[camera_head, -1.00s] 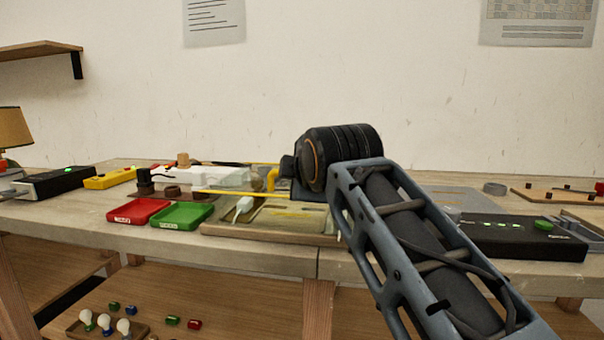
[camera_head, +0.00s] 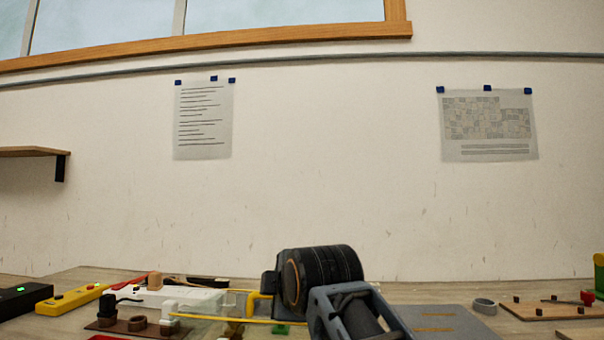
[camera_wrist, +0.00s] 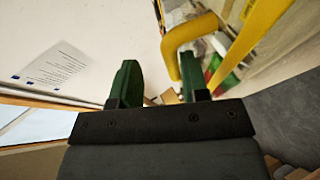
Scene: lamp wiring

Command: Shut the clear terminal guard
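The clear terminal guard (camera_head: 212,308) has yellow edge bars and a yellow handle (camera_head: 258,304). It lies left of my gripper in the head view, among the wiring parts on the bench; its exact tilt is hard to tell. In the wrist view the bent yellow handle (camera_wrist: 186,48) rises beyond my gripper (camera_wrist: 165,90), and a yellow bar runs toward the upper right. The two green fingers stand apart with a gap between them. The handle shows near the right finger; I cannot tell whether it touches. My arm's black wrist hides the fingertips in the head view.
A white terminal block (camera_head: 180,297) and brown posts (camera_head: 137,324) stand left of the guard. A yellow box (camera_head: 72,299) and a black box (camera_head: 22,300) are farther left. A grey ring (camera_head: 484,306) and a wooden board (camera_head: 548,308) lie to the right.

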